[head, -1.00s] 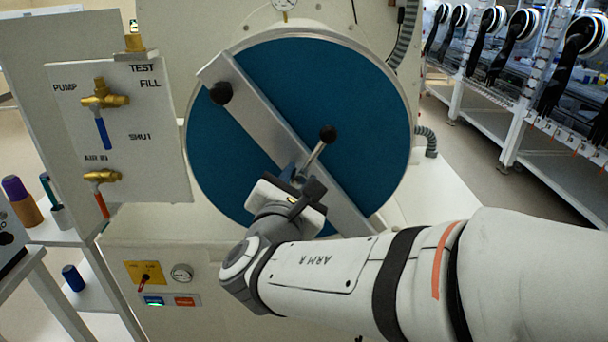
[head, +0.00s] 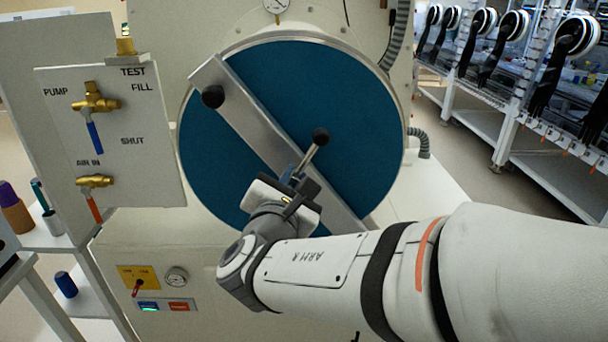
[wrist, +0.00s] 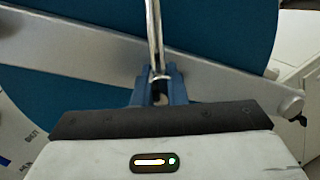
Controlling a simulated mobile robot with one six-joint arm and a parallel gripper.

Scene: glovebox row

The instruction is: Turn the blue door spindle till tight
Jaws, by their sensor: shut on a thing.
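The round blue door (head: 345,110) faces me with a grey metal bar (head: 240,112) slanting across it from upper left to lower right. At the middle of the bar is the spindle handle, a metal rod (head: 309,156) with a black ball on its upper end. My gripper (head: 292,180) is shut on this rod below the ball. In the wrist view the blue fingers (wrist: 160,88) close around the rod (wrist: 155,40), in front of the bar. The spindle hub and the rod's lower end are hidden behind my gripper.
A black knob (head: 213,96) stands out at the bar's upper left end. A valve panel (head: 110,150) with brass valves is left of the door. A small switch plate (head: 139,278) and gauge sit below. Glovebox rows (head: 500,90) stand at the right.

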